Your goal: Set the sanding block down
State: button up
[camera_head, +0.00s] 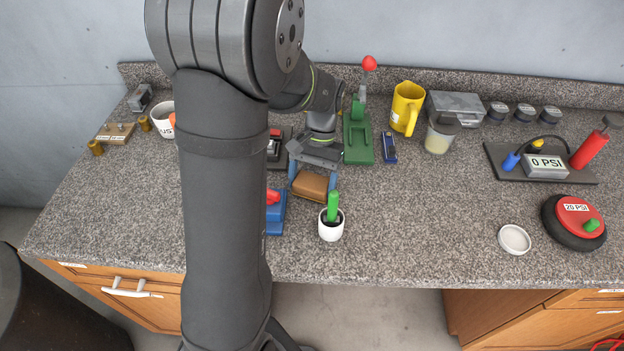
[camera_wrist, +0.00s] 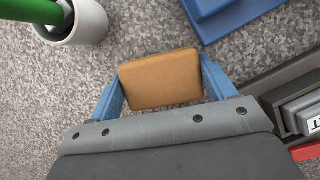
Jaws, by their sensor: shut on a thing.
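The sanding block (camera_head: 310,186) is a tan-brown rectangular block, seen among the things on the speckled counter in the head view. It also shows in the wrist view (camera_wrist: 160,80), between two blue fingers. My gripper (camera_head: 312,180) is shut on the block, with one finger on each side. The block is low over the counter or on it; I cannot tell whether it touches. Its far face is clear in the wrist view and its near edge is hidden by my gripper body.
A white cup with a green handle (camera_head: 331,222) stands close in front of the block. A blue object with a red part (camera_head: 275,212) is just left. A green-based tool (camera_head: 357,137) and a blue stapler-like item (camera_head: 389,148) stand behind. Bare counter (camera_head: 420,210) lies to the right.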

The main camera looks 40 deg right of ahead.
jog(key=shift+f, duration=0.25)
jog(key=o, duration=1)
jog(key=v, duration=1.7)
jog(key=shift+r, duration=0.2)
grip_shut()
jog(key=shift+f, duration=0.15)
dwell(0.4)
